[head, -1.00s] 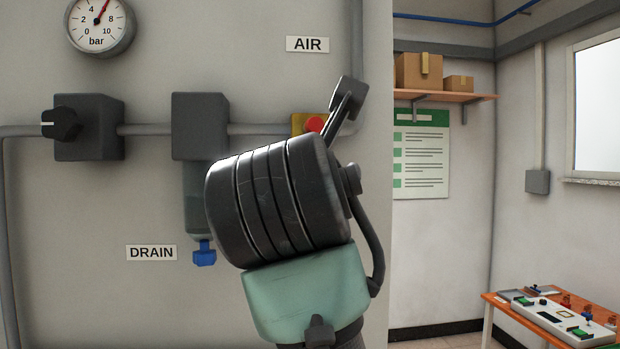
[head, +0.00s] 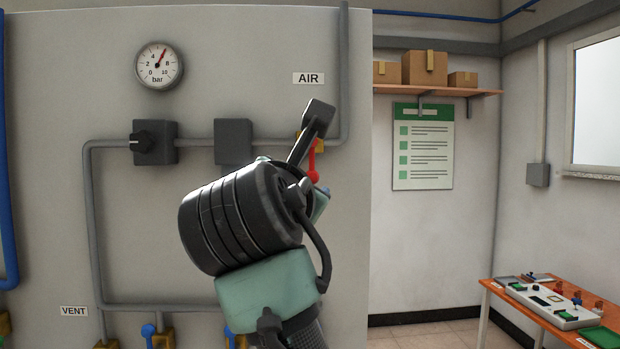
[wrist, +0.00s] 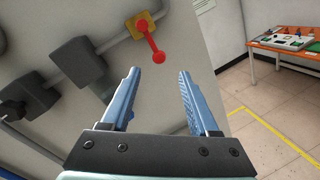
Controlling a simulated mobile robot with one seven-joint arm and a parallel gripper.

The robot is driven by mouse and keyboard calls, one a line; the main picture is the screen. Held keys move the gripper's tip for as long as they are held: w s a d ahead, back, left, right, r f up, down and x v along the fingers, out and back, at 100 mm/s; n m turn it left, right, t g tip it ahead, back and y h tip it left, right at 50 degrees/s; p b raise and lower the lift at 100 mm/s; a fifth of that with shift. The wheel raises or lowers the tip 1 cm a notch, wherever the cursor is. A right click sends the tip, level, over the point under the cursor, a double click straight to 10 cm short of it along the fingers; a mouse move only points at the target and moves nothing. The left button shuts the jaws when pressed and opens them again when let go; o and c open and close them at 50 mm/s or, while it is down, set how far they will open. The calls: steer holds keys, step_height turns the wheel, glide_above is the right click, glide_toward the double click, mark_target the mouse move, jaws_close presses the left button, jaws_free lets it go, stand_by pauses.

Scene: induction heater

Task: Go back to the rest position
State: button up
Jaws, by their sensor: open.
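My gripper (wrist: 160,100) shows in the wrist view with its two blue fingers apart and nothing between them. Beyond the fingertips, in the upper middle of that view, is a red lever handle (wrist: 151,42) on a yellow valve body (wrist: 144,25). In the head view my arm rises in front of the grey panel. It hides my fingers and part of the valve, and the red lever (head: 313,165) shows just beside it, pointing down. The gripper looks apart from the lever.
The grey panel (head: 60,220) carries pipes, a pressure gauge (head: 159,65), a black knob (head: 150,143) and an AIR label (head: 308,78). An orange table (head: 487,286) with a control box (head: 552,304) stands at the right. The floor (wrist: 245,135) before it is clear.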

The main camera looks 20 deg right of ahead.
steer(key=shift+w+d+f, duration=0.1)
steer(key=shift+w+f, duration=0.05)
steer(key=shift+w, duration=0.1)
steer(key=shift+s, duration=0.1)
steer(key=s+a+f+m+t+y+b, duration=0.1)
steer(key=s+a+m+t+y+b, duration=0.15)
steer(key=a+m, duration=0.35)
steer(key=s+a+f+m+t+y+b, duration=0.1)
steer(key=s+a+m+t+y+b, duration=0.2)
steer(key=a, duration=0.4)
steer(key=s+a+m+t+y+b, duration=0.1)
steer(key=s+a+m+t, duration=0.1)
steer(key=s+m, duration=0.5)
steer(key=s+a+m+t+y+b, duration=0.1)
steer(key=s+a+m+t+y, duration=0.1)
steer(key=s+m+t, duration=0.2)
steer(key=s+f+m, duration=0.1)
steer(key=s+m, duration=0.2)
steer(key=shift+s+a+m+b, duration=0.25)
steer(key=shift+a+m+b, duration=0.05)
steer(key=shift+a, duration=0.05)
steer(key=shift+y, duration=0.25)
